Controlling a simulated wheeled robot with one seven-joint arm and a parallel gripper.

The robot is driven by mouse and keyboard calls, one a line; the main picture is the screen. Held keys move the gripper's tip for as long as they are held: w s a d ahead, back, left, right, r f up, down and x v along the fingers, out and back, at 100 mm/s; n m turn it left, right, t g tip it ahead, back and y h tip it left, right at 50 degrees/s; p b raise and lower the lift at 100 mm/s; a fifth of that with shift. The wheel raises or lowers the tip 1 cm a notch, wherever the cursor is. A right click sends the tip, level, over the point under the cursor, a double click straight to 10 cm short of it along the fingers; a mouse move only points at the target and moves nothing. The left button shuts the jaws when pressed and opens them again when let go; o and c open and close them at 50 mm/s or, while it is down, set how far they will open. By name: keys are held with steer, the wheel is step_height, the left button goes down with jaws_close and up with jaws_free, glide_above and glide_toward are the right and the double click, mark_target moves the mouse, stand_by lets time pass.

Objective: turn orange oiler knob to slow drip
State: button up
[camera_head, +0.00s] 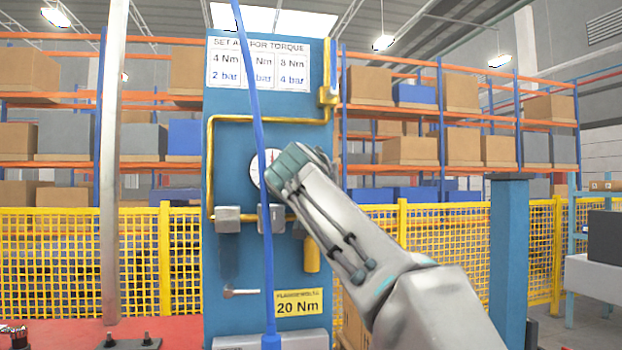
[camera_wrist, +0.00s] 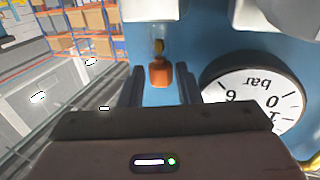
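The orange oiler knob (camera_wrist: 160,73) shows in the wrist view, below a small brass-coloured stem (camera_wrist: 158,47) against the blue panel. My gripper (camera_wrist: 159,82) is open, with one dark finger on each side of the knob. Gaps show between the knob and both fingers, so they do not appear to touch it. How deep the knob sits between them is hard to tell. In the head view my arm hides the knob and the gripper's fingertips, in front of the blue panel (camera_head: 228,130).
A round pressure gauge (camera_wrist: 258,95) is close to the right finger in the wrist view. Grey blocks (camera_head: 228,213) sit on a yellow pipe (camera_head: 211,160). A blue hose (camera_head: 264,180) hangs in front of the panel. A grey post (camera_head: 110,160) stands at left.

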steer(key=shift+r, duration=0.2)
steer(key=shift+y+p, duration=0.3)
steer(key=n+y+p, duration=0.1)
steer(key=p, duration=0.1)
steer(key=n+y+p, duration=0.1)
steer(key=p, duration=0.1)
steer(key=shift+d+r+y, duration=0.1)
steer(key=shift+r+y, duration=0.25)
steer(key=shift+y, duration=0.05)
steer(key=n+y+p, duration=0.1)
steer(key=p, duration=0.3)
steer(key=y+p, duration=0.1)
steer(key=p, duration=0.3)
steer(key=shift+w+d+n+g, duration=0.2)
steer(key=shift+d+n+g, duration=0.1)
steer(key=shift+n+g, duration=0.1)
steer(key=y+p, duration=0.1)
steer(key=p, duration=0.2)
steer(key=n+y+p, duration=0.1)
steer(key=p, duration=0.3)
steer(key=shift+d+n+g+y, duration=0.2)
steer(key=shift+n+g+y, duration=0.1)
steer(key=shift+g+y, duration=0.1)
